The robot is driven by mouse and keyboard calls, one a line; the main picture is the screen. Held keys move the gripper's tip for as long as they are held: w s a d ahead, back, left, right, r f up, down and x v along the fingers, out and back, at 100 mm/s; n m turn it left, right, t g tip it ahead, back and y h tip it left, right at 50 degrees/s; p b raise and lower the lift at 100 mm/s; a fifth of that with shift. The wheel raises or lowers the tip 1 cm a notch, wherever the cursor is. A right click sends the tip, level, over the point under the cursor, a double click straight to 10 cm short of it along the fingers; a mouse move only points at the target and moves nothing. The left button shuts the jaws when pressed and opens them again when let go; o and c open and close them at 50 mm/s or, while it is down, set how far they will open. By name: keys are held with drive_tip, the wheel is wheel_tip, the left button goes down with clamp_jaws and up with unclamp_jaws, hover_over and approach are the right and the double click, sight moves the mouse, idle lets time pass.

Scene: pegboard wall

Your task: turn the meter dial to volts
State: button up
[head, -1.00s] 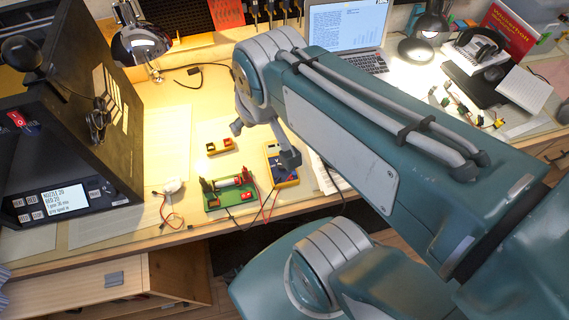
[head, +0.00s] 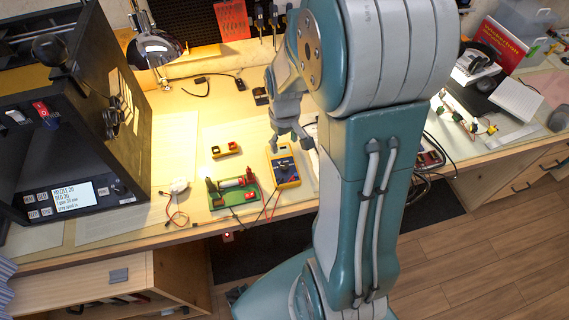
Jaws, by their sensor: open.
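The yellow meter (head: 284,168) lies on the workbench right of the green board, with its dark face up. Its dial is too small to read in the head view, so I cannot tell where it points. My gripper (head: 288,147) is open above the far end of the meter and hides part of that end. I cannot tell whether it touches the meter. No object shows between its fingers.
A green board (head: 234,193) with a red block sits left of the meter, with red and dark wires between them. A small yellow-and-red item (head: 225,150) lies behind it. A dark printer-like machine (head: 85,130) stands left, and a lamp (head: 156,48) at the back.

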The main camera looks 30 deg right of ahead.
sight(284, 166)
wheel_tip(284, 166, down, 10)
drive_tip(key=shift+d+f, duration=0.1)
drive_tip(key=shift+f, duration=0.05)
clamp_jaws()
idle(0.3)
